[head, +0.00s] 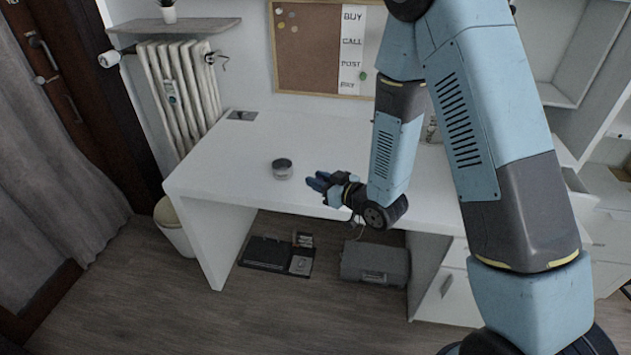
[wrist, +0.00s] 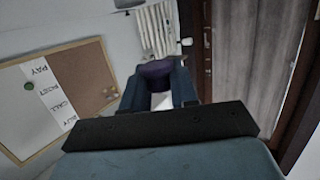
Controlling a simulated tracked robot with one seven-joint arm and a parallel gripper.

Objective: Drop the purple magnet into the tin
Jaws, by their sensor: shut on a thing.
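The tin (head: 282,169) is a small round grey container standing on the white desk (head: 225,165). My gripper (head: 318,183) is just to the right of the tin in the head view, apart from it in the picture. In the wrist view my gripper (wrist: 158,82) is shut on the purple magnet (wrist: 156,68), a dark purple piece between the fingertips. The magnet cannot be made out in the head view. The tin cannot be made out in the wrist view.
A cork board (head: 318,48) with a word strip and a green magnet (head: 362,76) hangs behind the desk. A radiator (head: 180,88) stands at the back left. The desk around the tin is clear. A grey case (head: 375,263) lies on the floor beneath.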

